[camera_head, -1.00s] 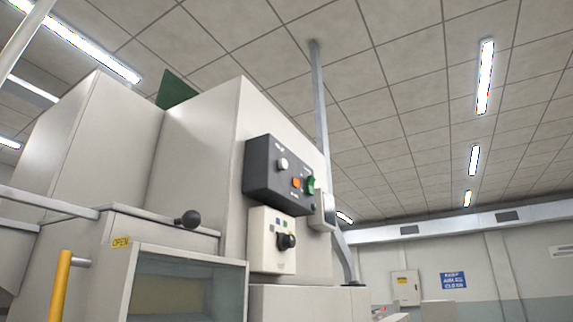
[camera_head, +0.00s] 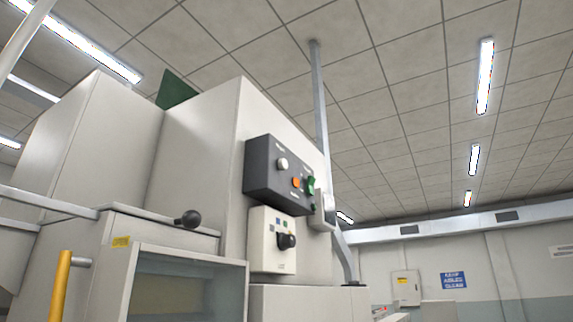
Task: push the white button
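The white button (camera_head: 282,164) is a small round knob on the upper left of a dark grey control box (camera_head: 262,176). The box is fixed to the side of a large pale machine (camera_head: 205,150). An orange button (camera_head: 296,183) and a green button (camera_head: 311,185) are on the same box, to the right of the white one. Nothing touches or covers the white button. Neither of my grippers shows in the head view.
A cream switch box (camera_head: 262,240) with a black knob (camera_head: 286,241) is below the control box. A lever with a black ball (camera_head: 188,219) sticks out at lower left, above a windowed cover (camera_head: 180,290). A yellow handle (camera_head: 61,285) stands at far left.

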